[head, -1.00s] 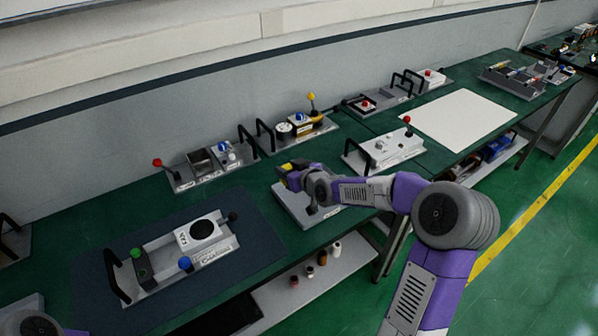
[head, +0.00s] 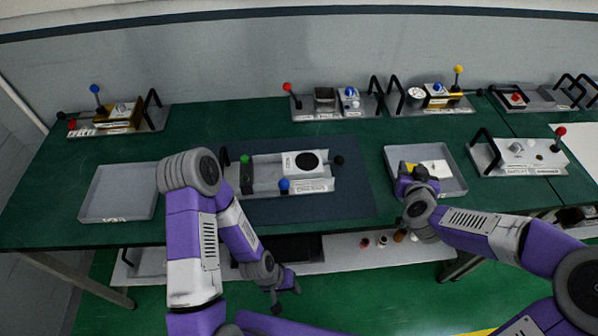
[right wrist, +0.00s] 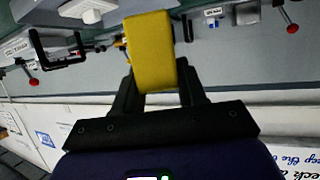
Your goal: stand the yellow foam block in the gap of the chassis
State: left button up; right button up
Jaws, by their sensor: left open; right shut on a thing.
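The chassis (head: 262,199) lies on a dark blue mat in the middle of the head view. It has a black handle at its left end, a green-knobbed part, a white box with a black disc (head: 306,162) and a blue knob. A gap (head: 267,174) shows between the green-knobbed part and the white box. My right gripper (head: 415,176) is over the right tray, shut on the yellow foam block, which fills its jaws in the right wrist view (right wrist: 151,50). My left gripper (head: 285,288) is open and empty, low in front of the table edge.
The right grey tray (head: 456,184) holds a white piece (head: 436,168). The left tray (head: 118,192) is empty. Several handled units with knobs stand along the back, and one (head: 515,153) stands right of the right tray. A shelf with small bottles is under the table.

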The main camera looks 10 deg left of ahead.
aim_at(268, 176)
jog(key=z, duration=1.95)
jog(key=k, duration=1.55)
jog(key=u, duration=2.4)
jog(key=i, duration=0.5)
